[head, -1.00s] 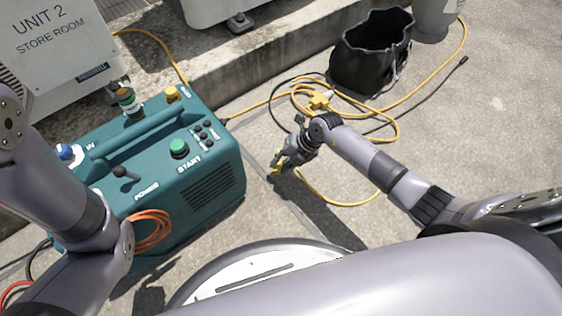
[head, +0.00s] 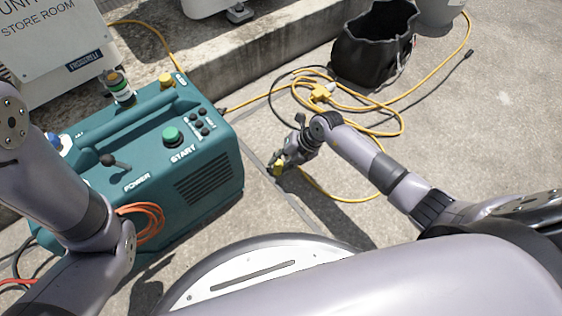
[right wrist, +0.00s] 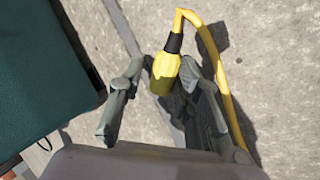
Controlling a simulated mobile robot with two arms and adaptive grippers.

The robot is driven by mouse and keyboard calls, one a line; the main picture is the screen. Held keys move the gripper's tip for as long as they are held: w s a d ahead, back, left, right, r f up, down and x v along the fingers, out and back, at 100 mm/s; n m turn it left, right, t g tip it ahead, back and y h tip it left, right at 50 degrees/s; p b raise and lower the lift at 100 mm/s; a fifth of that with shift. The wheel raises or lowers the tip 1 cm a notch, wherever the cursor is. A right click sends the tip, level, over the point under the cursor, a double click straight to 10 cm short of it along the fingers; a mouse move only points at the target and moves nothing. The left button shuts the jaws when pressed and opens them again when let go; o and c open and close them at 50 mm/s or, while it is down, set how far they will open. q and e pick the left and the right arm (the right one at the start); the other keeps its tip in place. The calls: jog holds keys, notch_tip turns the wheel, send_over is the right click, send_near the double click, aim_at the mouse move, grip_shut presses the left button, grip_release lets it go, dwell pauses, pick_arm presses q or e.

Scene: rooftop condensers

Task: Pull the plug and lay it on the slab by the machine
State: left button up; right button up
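The yellow plug (right wrist: 164,74) is between the fingers of my right gripper (right wrist: 160,72) in the right wrist view. A gap shows between it and the left finger; it sits close to the right finger. A yellow cord bends away from its dark collar. In the head view the plug (head: 277,168) is by my right gripper (head: 282,161), beside the teal machine (head: 212,187), over the pale concrete slab (head: 262,210). Whether the plug touches the slab is unclear. My left gripper is out of view; only my left arm shows.
Yellow cord loops with a yellow connector (head: 322,92) lie beyond my right arm. A black bag-like container (head: 372,48) stands at the back. A concrete ledge (head: 235,62) runs behind the machine. An orange cable coil (head: 150,222) hangs at its front. Open concrete lies to the right.

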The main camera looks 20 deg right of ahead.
jog(key=shift+o, duration=1.2)
jog(key=shift+d, duration=0.15)
jog(key=shift+s+d+r, duration=0.1)
jog(key=shift+r, duration=0.15)
jog(key=v, duration=1.1)
jog(key=shift+r, duration=0.15)
